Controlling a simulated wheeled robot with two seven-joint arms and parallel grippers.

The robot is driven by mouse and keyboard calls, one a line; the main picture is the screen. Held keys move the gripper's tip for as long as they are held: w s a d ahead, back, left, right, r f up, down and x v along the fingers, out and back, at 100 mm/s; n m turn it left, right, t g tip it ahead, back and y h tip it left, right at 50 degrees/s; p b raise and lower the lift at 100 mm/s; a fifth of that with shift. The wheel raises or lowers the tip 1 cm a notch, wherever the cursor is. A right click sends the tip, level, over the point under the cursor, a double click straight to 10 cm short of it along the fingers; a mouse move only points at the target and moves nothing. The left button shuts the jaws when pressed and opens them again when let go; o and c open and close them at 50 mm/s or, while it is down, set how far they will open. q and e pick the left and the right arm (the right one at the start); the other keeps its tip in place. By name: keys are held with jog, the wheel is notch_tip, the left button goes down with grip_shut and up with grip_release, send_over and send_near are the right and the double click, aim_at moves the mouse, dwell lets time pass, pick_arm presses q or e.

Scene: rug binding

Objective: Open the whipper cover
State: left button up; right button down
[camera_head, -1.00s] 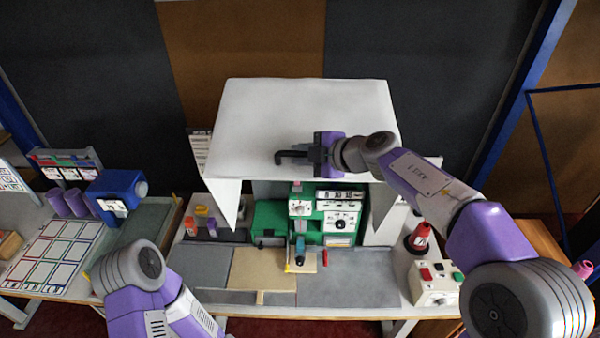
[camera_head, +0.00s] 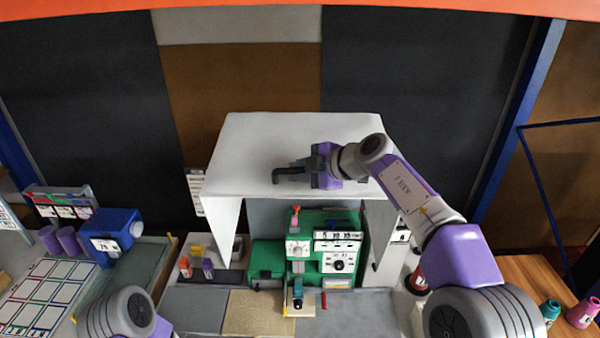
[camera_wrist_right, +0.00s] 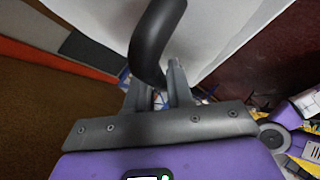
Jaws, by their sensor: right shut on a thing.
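The whipper cover (camera_head: 250,140) is a white box-like hood standing raised over the green machine (camera_head: 325,225), with its front open below the top panel. A dark curved handle (camera_head: 282,175) is on the cover near its front edge. My right gripper (camera_head: 304,171) is at that handle, shut on it. In the right wrist view the black handle (camera_wrist_right: 155,40) runs down between the fingers of my right gripper (camera_wrist_right: 160,85), with the white cover (camera_wrist_right: 215,30) behind. My left gripper is out of view; only part of my left arm shows at the lower left.
The bench holds a tan board (camera_head: 255,312) before the machine and small coloured bottles (camera_head: 208,268) to its left. A blue device (camera_head: 110,235) and a gridded tray (camera_head: 50,290) are at left. Pink and teal spools (camera_head: 583,312) stand at far right.

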jog(key=c, duration=1.1)
grip_release()
jog(key=shift+w, duration=0.15)
jog(key=shift+s+d+r, duration=0.3)
jog(key=shift+s+d, duration=0.05)
jog(key=v, duration=0.6)
jog(key=shift+s+d, duration=0.15)
jog(key=shift+d, duration=0.05)
